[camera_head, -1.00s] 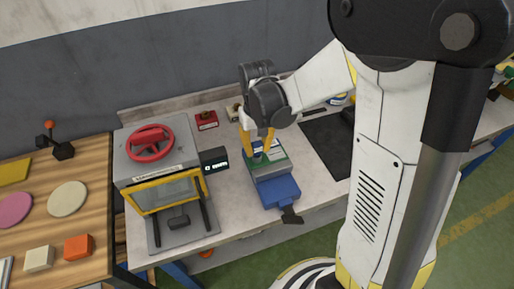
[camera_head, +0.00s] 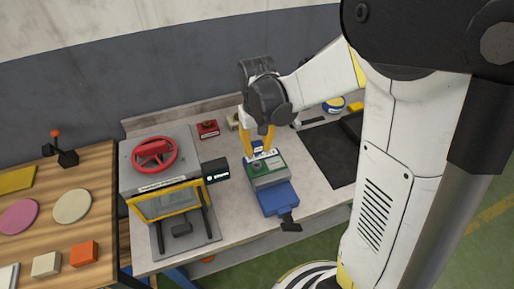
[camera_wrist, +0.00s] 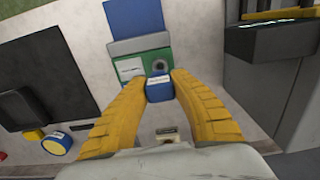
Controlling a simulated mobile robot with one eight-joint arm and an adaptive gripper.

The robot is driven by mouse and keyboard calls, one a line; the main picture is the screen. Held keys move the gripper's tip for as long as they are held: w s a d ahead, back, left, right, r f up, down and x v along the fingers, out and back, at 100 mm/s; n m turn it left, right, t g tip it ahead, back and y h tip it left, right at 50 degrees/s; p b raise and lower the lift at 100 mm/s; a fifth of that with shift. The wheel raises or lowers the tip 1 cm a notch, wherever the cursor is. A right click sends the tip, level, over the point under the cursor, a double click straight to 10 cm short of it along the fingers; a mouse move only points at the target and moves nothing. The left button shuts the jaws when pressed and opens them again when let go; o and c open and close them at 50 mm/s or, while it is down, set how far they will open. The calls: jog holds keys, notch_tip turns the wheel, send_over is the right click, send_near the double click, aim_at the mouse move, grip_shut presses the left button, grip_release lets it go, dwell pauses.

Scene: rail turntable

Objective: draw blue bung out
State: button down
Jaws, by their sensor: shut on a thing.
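My gripper (camera_head: 258,150) is shut on the blue bung (camera_wrist: 159,89), a small blue piece with a white label between the yellow fingertips. In the head view the bung (camera_head: 264,155) is partly hidden by the fingers. The green-topped block (camera_wrist: 131,66) has a round dark hole (camera_wrist: 160,66), which shows open beside the bung. The bung is out of this hole, near the block's back edge; its exact height above the bench is hard to tell. The block also shows in the head view (camera_head: 270,178), with a blue vise-like part (camera_head: 274,200) in front.
A grey machine with a red handwheel (camera_head: 155,155) and yellow-framed window stands left of the block. A red box (camera_head: 208,129) lies behind. A black mat (camera_head: 332,152) lies to the right. A blue-and-yellow round item (camera_wrist: 56,143) lies on the bench.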

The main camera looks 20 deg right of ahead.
jog(key=shift+r, duration=0.25)
jog(key=shift+r+p, duration=1.9)
jog(key=shift+r, duration=0.65)
